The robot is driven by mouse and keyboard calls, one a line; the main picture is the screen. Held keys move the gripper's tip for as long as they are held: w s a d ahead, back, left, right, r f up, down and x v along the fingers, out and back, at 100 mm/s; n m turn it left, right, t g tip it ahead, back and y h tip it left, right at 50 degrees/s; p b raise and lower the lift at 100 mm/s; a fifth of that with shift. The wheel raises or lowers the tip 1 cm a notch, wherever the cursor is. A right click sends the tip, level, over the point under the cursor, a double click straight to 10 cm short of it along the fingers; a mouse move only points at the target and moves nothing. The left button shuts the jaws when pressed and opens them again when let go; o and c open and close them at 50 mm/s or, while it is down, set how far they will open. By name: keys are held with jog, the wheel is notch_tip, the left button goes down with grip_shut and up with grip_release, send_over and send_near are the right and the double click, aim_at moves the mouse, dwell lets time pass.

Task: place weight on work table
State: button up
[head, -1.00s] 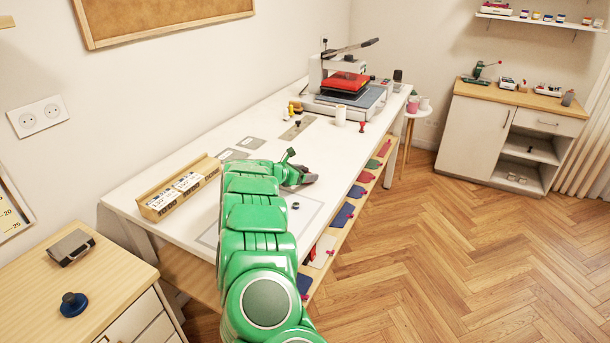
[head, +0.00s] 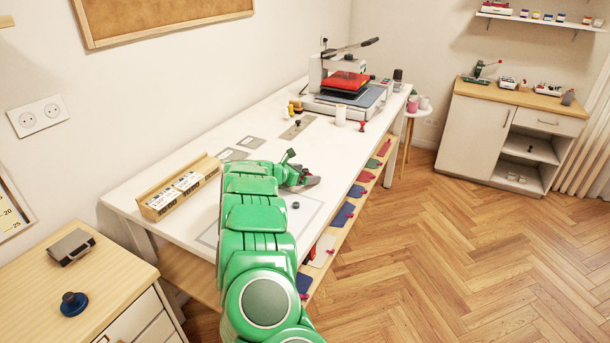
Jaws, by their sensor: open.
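The white work table (head: 335,150) runs along the wall. My gripper (head: 312,181) is low over the near half of the table, at the end of my green arm. It looks empty, but its fingers are small and partly hidden by the arm. A small dark round piece (head: 295,205) sits on the table just nearer than my gripper, apart from it; it may be the weight. A blue knobbed disc (head: 74,303), also weight-like, stands on the wooden cabinet at the lower left. Another small dark knobbed piece (head: 298,123) lies on a grey plate farther back.
A wooden rack with labelled boxes (head: 180,188) stands at the table's left edge. A heat press (head: 345,90) fills the far end. A grey block (head: 71,246) lies on the left cabinet (head: 35,300). The floor to the right is clear.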

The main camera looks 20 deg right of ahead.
jog(key=v, duration=1.2)
jog(key=shift+r, duration=0.1)
